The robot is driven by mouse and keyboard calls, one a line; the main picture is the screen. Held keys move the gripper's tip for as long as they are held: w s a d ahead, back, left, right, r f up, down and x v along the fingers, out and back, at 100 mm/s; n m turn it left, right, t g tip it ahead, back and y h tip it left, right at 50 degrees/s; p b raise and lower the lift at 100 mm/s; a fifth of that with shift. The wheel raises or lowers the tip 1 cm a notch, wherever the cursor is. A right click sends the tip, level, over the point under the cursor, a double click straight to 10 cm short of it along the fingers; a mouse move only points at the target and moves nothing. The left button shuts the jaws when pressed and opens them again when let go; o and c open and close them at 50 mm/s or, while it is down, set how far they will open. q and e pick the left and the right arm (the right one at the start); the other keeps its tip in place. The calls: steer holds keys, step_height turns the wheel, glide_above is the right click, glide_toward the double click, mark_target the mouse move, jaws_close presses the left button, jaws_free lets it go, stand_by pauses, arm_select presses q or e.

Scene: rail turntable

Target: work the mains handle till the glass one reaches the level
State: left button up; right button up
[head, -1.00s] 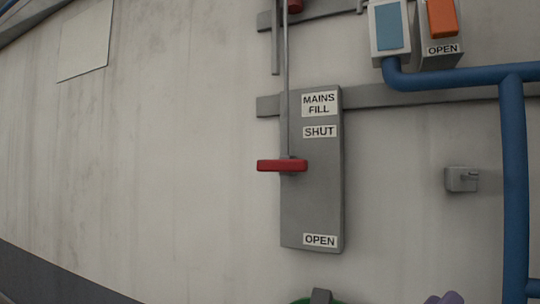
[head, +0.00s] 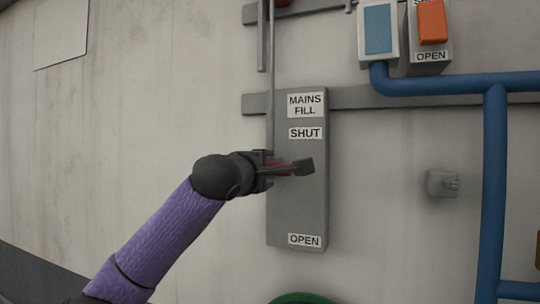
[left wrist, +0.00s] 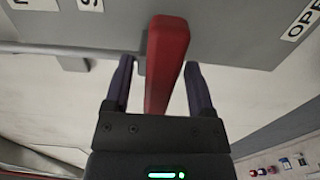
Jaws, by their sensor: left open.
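The red mains handle (head: 279,165) sticks out from the grey plate (head: 297,212) labelled MAINS FILL, nearer the SHUT label (head: 305,133) than the OPEN label (head: 304,240). My left gripper (head: 303,168) reaches in from the lower left and partly covers the handle. In the left wrist view the red handle (left wrist: 167,62) stands between the two open fingers (left wrist: 160,66), with a visible gap on each side. My right gripper is not in view. I see no gauge glass or level mark.
A blue pipe (head: 493,190) runs down the right side, below a blue-fronted box (head: 378,30) and an orange switch (head: 431,22). A small grey wall fitting (head: 441,184) is right of the plate. A green curved edge (head: 303,298) shows at the bottom.

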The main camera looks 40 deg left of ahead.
arm_select(q)
steer(key=shift+x, duration=0.9)
steer(key=shift+d, duration=0.1)
steer(key=shift+c, duration=0.3)
jaws_close()
